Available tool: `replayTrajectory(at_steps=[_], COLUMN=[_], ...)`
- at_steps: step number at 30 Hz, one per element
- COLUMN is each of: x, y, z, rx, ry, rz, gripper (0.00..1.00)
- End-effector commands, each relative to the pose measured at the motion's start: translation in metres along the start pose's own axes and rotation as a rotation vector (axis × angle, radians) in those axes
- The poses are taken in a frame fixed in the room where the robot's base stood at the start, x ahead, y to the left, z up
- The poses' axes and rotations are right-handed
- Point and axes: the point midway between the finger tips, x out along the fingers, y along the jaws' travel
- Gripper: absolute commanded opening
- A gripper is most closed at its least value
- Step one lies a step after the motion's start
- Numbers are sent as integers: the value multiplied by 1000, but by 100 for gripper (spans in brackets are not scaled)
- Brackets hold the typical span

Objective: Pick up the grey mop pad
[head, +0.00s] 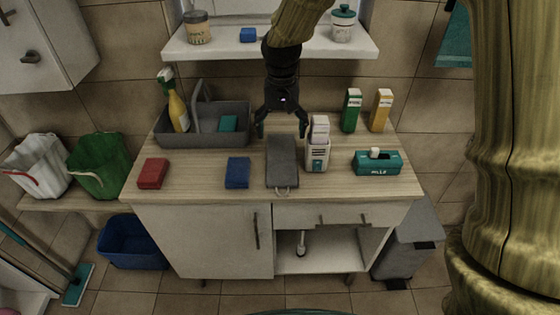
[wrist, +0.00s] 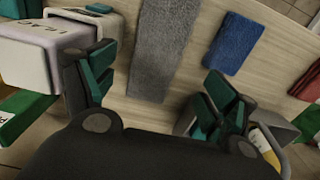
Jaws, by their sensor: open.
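The grey mop pad (head: 282,165) lies flat on the wooden counter, long side running front to back, with a small loop at its front end. It also shows in the wrist view (wrist: 160,50), beyond and between my fingers. My gripper (head: 282,128) is open and empty, above the rear end of the pad, its fingers to either side. In the wrist view the green-padded fingertips (wrist: 160,92) are wide apart. I cannot tell how high the fingers are above the counter.
A white box (head: 317,152) stands close to the pad's right. A blue cloth (head: 238,172) lies to its left, a red one (head: 153,173) farther left. A grey caddy (head: 205,138) with a spray bottle (head: 179,108) is back left. A teal box (head: 376,167) is right. A shelf (head: 270,52) overhangs behind.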

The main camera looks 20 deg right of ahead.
Motion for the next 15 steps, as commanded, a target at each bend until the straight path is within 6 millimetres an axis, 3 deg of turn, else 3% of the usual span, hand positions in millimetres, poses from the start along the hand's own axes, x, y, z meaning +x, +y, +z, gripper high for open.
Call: replayTrajectory(at_steps=[15], x=[53], y=[0], z=[0], rx=[0], ry=[-2], rz=[1], gripper=[86])
